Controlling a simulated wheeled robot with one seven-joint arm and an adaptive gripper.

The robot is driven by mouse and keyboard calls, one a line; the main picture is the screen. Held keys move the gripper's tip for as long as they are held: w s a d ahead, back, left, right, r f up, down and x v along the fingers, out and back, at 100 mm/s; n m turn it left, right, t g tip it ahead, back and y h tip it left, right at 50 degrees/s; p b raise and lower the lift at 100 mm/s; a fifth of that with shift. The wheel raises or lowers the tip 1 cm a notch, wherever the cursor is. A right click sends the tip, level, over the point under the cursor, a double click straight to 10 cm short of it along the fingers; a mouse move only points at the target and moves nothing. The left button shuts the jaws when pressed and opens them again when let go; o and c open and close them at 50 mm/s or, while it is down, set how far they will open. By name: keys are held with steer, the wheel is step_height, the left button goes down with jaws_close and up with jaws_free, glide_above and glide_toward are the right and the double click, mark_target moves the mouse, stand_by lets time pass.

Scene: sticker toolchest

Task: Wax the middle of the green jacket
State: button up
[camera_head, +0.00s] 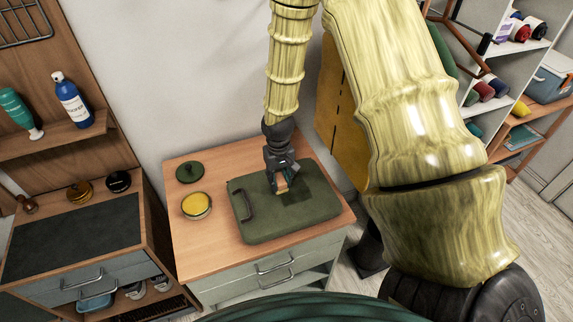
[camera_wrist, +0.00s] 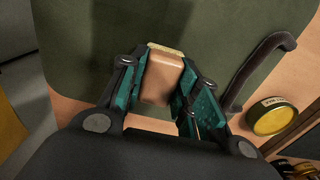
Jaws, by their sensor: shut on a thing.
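The green item (camera_head: 300,222) lies flat on the wooden cabinet top; it looks like a case with a dark handle (camera_head: 243,205) on its left side. A darker patch (camera_head: 298,205) shows near its middle. My gripper (camera_head: 281,187) is over the middle of this green surface, pointing down. It is shut on a tan block (camera_wrist: 161,78) with a pale yellowish end. In the wrist view the block's end is at or close to the green surface (camera_wrist: 215,30); I cannot tell whether it touches. An open tin of yellow wax (camera_head: 197,206) stands left of the green item.
A dark green round lid (camera_head: 190,172) lies behind the tin. The wooden top (camera_head: 200,250) is clear at the front left. A shelf with a blue bottle (camera_head: 72,100) and a green bottle (camera_head: 18,110) stands left. White shelving (camera_head: 500,75) is at right.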

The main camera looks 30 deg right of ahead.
mark_target(281, 180)
steer(key=shift+a+r+p, duration=0.1)
steer(key=shift+r+p, duration=0.25)
steer(key=shift+r, duration=0.1)
steer(key=r, duration=0.1)
steer(key=r+p, duration=0.1)
steer(key=shift+s+d+r+p, duration=0.2)
steer(key=shift+s+r+p, duration=0.05)
steer(key=shift+r+p, duration=1.75)
steer(key=shift+r, duration=0.55)
